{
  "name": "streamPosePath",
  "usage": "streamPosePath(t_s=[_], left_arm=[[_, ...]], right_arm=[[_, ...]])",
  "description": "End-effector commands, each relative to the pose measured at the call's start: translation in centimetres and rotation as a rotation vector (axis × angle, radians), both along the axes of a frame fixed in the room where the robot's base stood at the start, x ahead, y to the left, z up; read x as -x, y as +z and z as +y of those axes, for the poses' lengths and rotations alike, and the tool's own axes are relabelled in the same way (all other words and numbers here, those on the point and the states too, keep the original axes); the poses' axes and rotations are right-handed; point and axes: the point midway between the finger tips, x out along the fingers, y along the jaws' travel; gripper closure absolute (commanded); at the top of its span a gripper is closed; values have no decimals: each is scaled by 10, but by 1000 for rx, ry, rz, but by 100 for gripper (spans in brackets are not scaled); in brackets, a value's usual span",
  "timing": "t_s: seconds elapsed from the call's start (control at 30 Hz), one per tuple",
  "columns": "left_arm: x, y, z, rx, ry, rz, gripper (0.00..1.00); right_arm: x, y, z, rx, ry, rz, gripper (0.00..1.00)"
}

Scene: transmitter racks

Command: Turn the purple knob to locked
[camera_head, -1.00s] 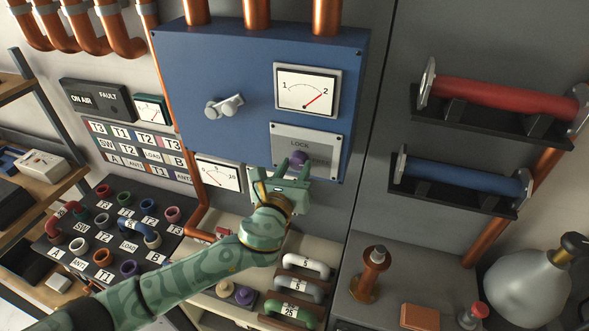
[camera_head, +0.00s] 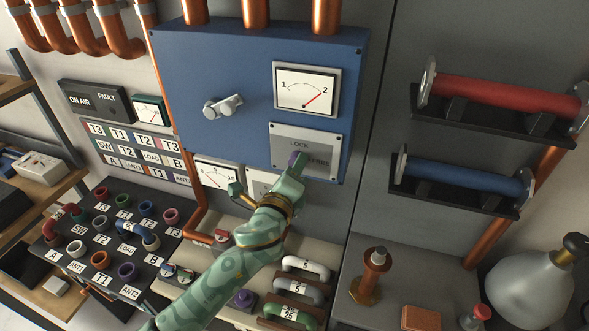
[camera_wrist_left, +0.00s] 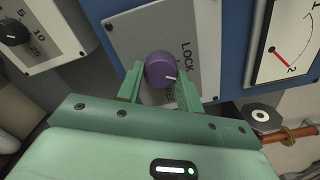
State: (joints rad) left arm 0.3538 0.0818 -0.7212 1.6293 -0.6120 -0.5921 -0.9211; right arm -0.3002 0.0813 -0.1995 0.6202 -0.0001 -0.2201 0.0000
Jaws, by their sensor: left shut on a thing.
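The purple knob (camera_head: 293,158) sits on a grey plate (camera_head: 279,139) at the lower right of the blue cabinet, mostly hidden by my left gripper in the head view. In the left wrist view the knob (camera_wrist_left: 159,67) shows a short white mark pointing right. The word LOCK is printed to its right there, with another label partly hidden below. My left gripper (camera_head: 297,166) is shut on the knob, with its fingers (camera_wrist_left: 159,84) on either side of it. My right gripper is not in view.
A grey lever handle (camera_head: 223,106) and a dial gauge (camera_head: 305,89) are on the blue cabinet (camera_head: 215,62). A lower gauge (camera_head: 215,176) is beside my left gripper. Handled plugs (camera_head: 306,268) stand below. Red (camera_head: 500,93) and blue (camera_head: 465,179) cylinders are racked at right.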

Motion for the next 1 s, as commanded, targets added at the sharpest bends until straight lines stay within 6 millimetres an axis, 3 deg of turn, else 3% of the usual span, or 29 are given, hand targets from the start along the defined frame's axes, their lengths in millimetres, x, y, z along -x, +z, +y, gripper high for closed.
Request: streamPosePath(t_s=[0.5,1.0], left_arm=[[0,0,0,381,0,127,87],[0,0,0,495,0,164,87]], right_arm=[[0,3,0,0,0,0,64],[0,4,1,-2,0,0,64]])
